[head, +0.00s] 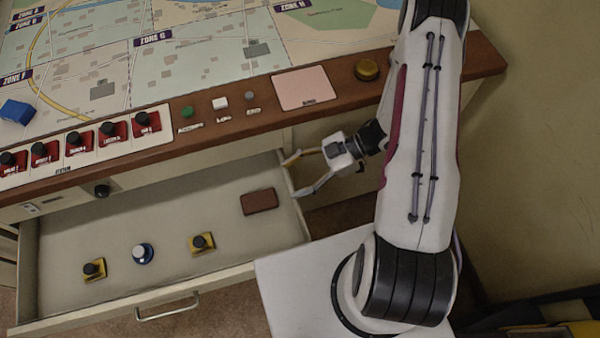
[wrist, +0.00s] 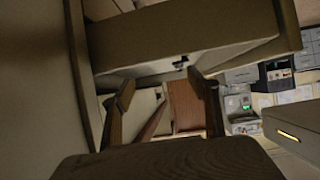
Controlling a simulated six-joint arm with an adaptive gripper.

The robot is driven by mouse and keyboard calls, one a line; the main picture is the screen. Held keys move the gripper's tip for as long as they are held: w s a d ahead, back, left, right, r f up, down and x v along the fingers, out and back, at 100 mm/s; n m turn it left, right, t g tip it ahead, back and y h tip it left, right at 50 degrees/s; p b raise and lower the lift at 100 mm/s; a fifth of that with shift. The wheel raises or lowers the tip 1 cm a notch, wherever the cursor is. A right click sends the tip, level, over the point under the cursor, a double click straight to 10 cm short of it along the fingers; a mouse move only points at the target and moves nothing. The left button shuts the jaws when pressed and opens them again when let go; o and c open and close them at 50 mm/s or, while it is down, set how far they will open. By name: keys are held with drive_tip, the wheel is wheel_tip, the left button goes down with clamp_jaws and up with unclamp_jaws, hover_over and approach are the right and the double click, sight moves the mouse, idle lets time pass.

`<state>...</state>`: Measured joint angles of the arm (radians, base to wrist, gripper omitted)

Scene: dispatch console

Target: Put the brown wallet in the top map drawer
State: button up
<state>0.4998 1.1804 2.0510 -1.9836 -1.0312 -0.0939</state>
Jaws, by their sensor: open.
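The brown wallet (head: 260,202) lies flat inside the open drawer (head: 110,240), in its right part, in the head view. The drawer is pulled out below the console's wooden front edge. My gripper (head: 293,177) is open and appears empty, its fingertips by the drawer's right side wall, to the upper right of the wallet and apart from it in the picture. Its height over the wall is hard to judge. In the wrist view the open fingers (wrist: 165,98) show, with dark brown surfaces around them; I cannot make out the wallet there.
In the drawer are two yellow-based knobs (head: 94,269) (head: 201,244) and a blue-based knob (head: 143,253). Bare drawer floor lies left of the wallet.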

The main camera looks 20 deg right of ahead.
drive_tip(key=shift+d+r, duration=0.35)
drive_tip(key=shift+d, duration=0.3)
idle(0.4)
